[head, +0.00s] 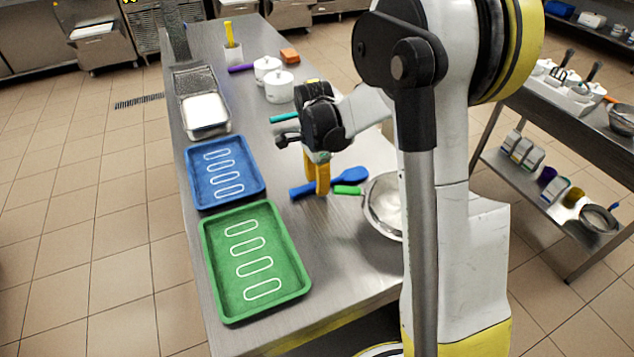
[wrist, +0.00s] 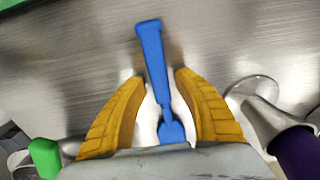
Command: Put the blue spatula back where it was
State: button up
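The blue spatula (head: 352,175) lies on the steel table, its handle toward the trays and its broad end toward the metal bowl. My gripper (head: 318,190) is right over its handle, fingers pointing down. In the wrist view the yellow fingers (wrist: 160,80) are apart, with the spatula (wrist: 152,55) running between them; a gap shows beside the handle, so I see no firm grip. The blue tray (head: 192,182) and the green tray (head: 215,285) stand to the left, each with several white outlines and nothing lying in them. My arm hides part of the table.
A green-handled utensil (head: 347,190) and the metal bowl (head: 372,215) lie close right of my gripper. White pots (head: 279,88), a teal handle (head: 285,117) and a wire-mesh container (head: 193,80) stand farther back. A purple-handled metal tool (wrist: 298,152) shows in the wrist view.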

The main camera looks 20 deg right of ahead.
jog(key=shift+r, duration=0.1)
notch_tip(320, 180, up, 12)
jog(key=p, duration=0.4)
jog(key=s+a+r+n+t, duration=0.3)
jog(key=s+n, duration=0.6)
jog(key=s, duration=0.1)
jog(key=s+a+r+n+t, duration=0.4)
jog(key=s+n, duration=0.5)
jog(key=shift+s+a+r, duration=0.15)
jog(key=shift+s+r, duration=0.1)
jog(key=shift+s, duration=0.15)
